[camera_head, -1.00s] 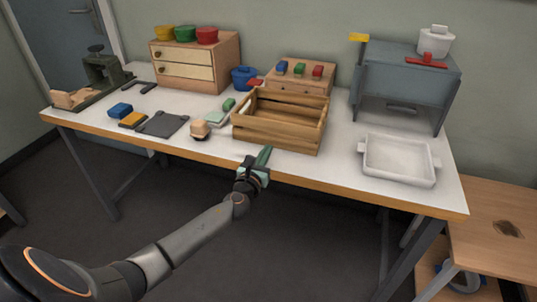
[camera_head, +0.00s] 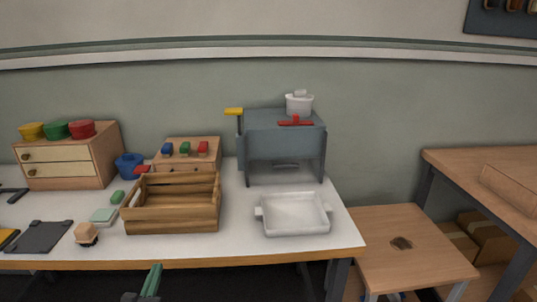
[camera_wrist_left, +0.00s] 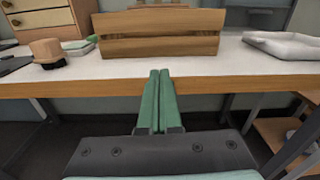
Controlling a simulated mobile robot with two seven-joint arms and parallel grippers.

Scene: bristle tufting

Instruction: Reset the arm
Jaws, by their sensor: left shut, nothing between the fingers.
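My left gripper (camera_head: 151,281) shows at the bottom of the head view, in front of the table's front edge. In the left wrist view its two green fingers (camera_wrist_left: 159,100) are together with nothing between them. They point toward the front edge of the white table (camera_wrist_left: 80,78), below the wooden crate (camera_wrist_left: 160,45). My right gripper is in neither view.
The crate (camera_head: 172,219) stands on the table near its front, with a brush (camera_head: 86,234) to its left. A white tray (camera_head: 293,226) and a grey machine (camera_head: 283,148) are to the right. A wooden stool (camera_head: 415,265) stands beyond the table's right end.

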